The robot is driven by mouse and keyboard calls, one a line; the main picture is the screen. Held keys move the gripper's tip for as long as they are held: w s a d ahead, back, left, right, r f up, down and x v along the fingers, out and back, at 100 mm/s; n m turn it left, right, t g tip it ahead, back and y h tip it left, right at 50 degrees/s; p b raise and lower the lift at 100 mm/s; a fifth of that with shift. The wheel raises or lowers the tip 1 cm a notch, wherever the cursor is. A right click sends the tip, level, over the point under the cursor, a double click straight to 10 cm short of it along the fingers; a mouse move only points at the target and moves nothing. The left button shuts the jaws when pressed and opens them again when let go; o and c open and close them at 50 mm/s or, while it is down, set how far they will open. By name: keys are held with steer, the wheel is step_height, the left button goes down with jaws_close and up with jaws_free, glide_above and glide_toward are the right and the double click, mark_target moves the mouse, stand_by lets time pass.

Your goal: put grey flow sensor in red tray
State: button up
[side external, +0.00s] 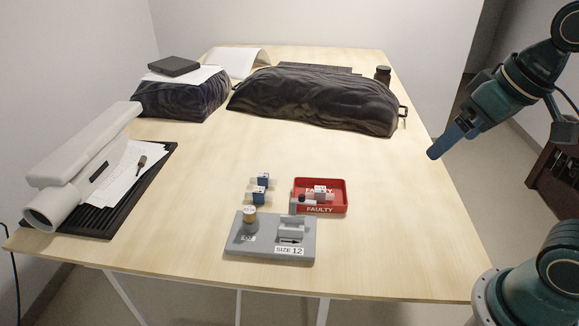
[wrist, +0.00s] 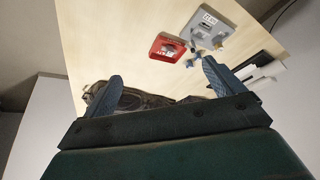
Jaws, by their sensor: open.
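The red tray (side external: 341,208), labelled FAULTY, sits on the table right of centre. A small grey flow sensor (side external: 319,191) with pale ends lies inside it. The tray (wrist: 155,50) also shows in the wrist view, where its contents are too small to make out. Two blue sensors with pale ends, one behind (side external: 263,180) and one in front (side external: 258,194), lie left of the tray. My gripper (side external: 433,153) is raised beyond the table's right edge, far from the tray. In the wrist view its two fingers (wrist: 162,84) are spread with nothing between them.
Dark covered bulks (side external: 320,98) line the back. A white device (side external: 75,175) is at left. The right table side is clear.

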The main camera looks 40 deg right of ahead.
steer(key=shift+s+f+n+t, duration=0.15)
steer(key=shift+s+f+n, duration=0.15)
steer(key=shift+s, duration=0.65)
steer(key=shift+s+f+n+t, duration=0.15)
steer(key=shift+s+f+n, duration=0.1)
steer(key=shift+s, duration=0.65)
